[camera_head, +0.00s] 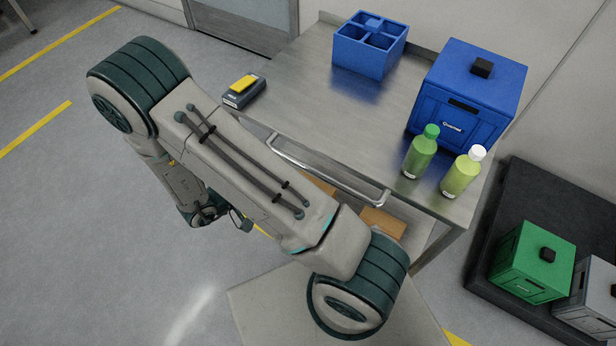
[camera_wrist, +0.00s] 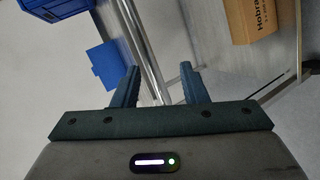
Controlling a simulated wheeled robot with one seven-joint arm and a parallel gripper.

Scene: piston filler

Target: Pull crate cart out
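The crate cart (camera_head: 300,85) is a grey metal table with a shelf below and a curved handle bar (camera_head: 325,172) along its near edge. A blue divided crate (camera_head: 368,45) and a blue lidded box (camera_head: 460,100) stand on top. My gripper (camera_wrist: 156,78) is open in the wrist view, with its two fingers apart. A pale metal bar runs down the picture between or behind the fingers; I cannot tell whether they surround it. In the head view my arm crosses in front of the cart's left side, and the fingertips cannot be made out there.
Two green bottles (camera_head: 420,152) stand near the cart's right front edge, and a device with a yellow top (camera_head: 242,90) lies at its left corner. Cardboard boxes (camera_head: 384,222) sit on the lower shelf. A dark platform (camera_head: 520,180) with crates is at right. Floor at left is open.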

